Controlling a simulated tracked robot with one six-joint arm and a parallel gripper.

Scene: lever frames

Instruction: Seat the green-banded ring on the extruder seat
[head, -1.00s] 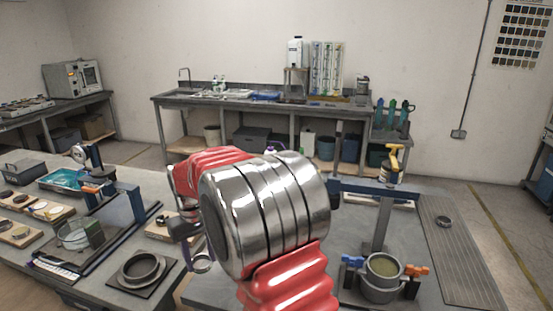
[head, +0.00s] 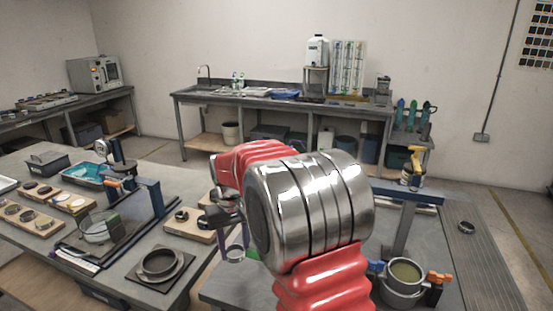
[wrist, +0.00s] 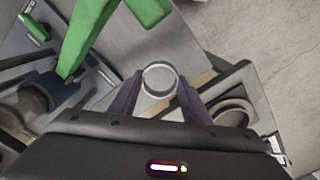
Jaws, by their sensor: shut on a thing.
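My gripper (head: 235,252) is shut on a pale grey ring (wrist: 160,79), held between two dark purple fingers in the wrist view. A grey cup in a stand with blue and orange clamps (head: 402,290) is at lower right in the head view. I cannot tell whether this is the extruder seat. A green bar (wrist: 98,30) crosses the upper left of the wrist view; only a sliver (head: 253,254) shows in the head view.
A dark collar on a square plate (head: 160,264) lies on the left bench. Wooden boards with small rings (head: 30,217) and a glass dish (head: 98,228) are farther left. A blue post and beam (head: 400,195) rise on the right. My arm hides part of the right bench.

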